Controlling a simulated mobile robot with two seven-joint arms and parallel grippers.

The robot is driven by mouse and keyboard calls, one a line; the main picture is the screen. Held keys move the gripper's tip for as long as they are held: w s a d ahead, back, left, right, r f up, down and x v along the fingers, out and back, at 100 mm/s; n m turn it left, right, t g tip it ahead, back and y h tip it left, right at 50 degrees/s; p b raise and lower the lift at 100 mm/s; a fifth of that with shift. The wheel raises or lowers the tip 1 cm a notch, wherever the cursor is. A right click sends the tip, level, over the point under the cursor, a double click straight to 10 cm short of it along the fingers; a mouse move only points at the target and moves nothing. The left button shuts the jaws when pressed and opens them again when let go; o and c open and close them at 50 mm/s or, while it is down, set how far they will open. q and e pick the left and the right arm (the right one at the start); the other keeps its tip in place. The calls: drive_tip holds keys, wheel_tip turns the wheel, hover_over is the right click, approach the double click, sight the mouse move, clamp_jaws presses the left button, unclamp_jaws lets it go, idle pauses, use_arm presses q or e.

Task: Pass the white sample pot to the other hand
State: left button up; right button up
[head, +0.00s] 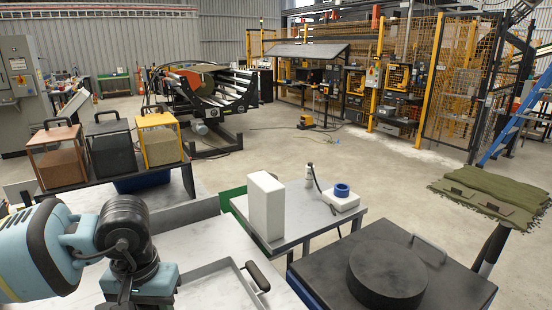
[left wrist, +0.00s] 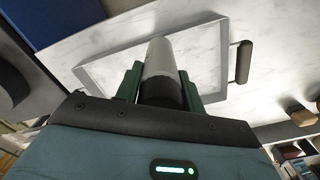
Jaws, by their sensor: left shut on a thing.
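The white sample pot (left wrist: 161,58) shows in the left wrist view as a pale cylinder with a dark lower part. It sits between the two green fingers of my left gripper (left wrist: 159,80), which is shut on it. Behind the pot in that view is a pale marbled surface with a shallow white tray (left wrist: 207,92). In the head view my left arm comes in at the lower left; its fingers and the pot are out of sight there. My right gripper is in neither view.
The tray has a black handle (head: 258,275). A white block (head: 265,205), a small bottle (head: 309,172) and a blue ring (head: 342,189) stand on a side table. A black disc (head: 387,274) lies at right, near green cloth (head: 490,194). Several boxes stand on a left shelf (head: 97,182).

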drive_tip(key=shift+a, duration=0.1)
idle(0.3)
use_arm(q)
drive_tip(key=w+d+r+m, duration=0.2)
drive_tip(key=d+m, duration=0.2)
drive_tip(key=d, duration=0.5)
drive_tip(key=w+d+r+m, duration=0.2)
drive_tip(key=d+r+m, duration=0.1)
drive_tip(key=d, duration=0.6)
drive_tip(key=shift+m, duration=0.6)
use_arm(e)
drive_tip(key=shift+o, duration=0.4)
